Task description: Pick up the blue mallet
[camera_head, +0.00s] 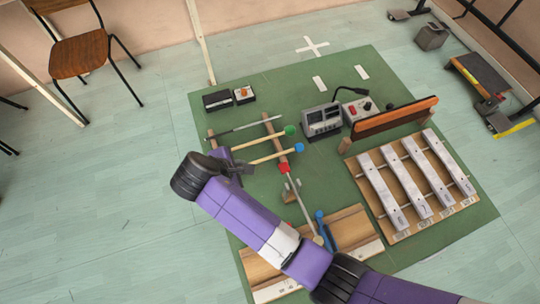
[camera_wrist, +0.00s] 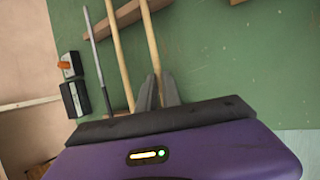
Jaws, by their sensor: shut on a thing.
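The blue mallet has a blue head (camera_head: 299,148) and a pale wooden stick (camera_head: 271,157); the stick also shows in the wrist view (camera_wrist: 150,40), with its head out of that frame. My gripper (camera_head: 244,168) is at the handle end of this stick. In the wrist view its two fingers (camera_wrist: 158,90) are closed around the stick. The mallet's far part lies over or just above a brown wooden bar (camera_head: 283,155); I cannot tell whether they touch.
A green-headed mallet (camera_head: 290,130) lies close alongside, its stick (camera_wrist: 120,55) left of mine in the wrist view. A thin grey rod (camera_head: 245,128) lies beyond. A red-headed mallet (camera_head: 284,168) is nearby. Grey devices (camera_head: 322,120) and metal bars (camera_head: 408,185) stand right on the green mat (camera_head: 335,180).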

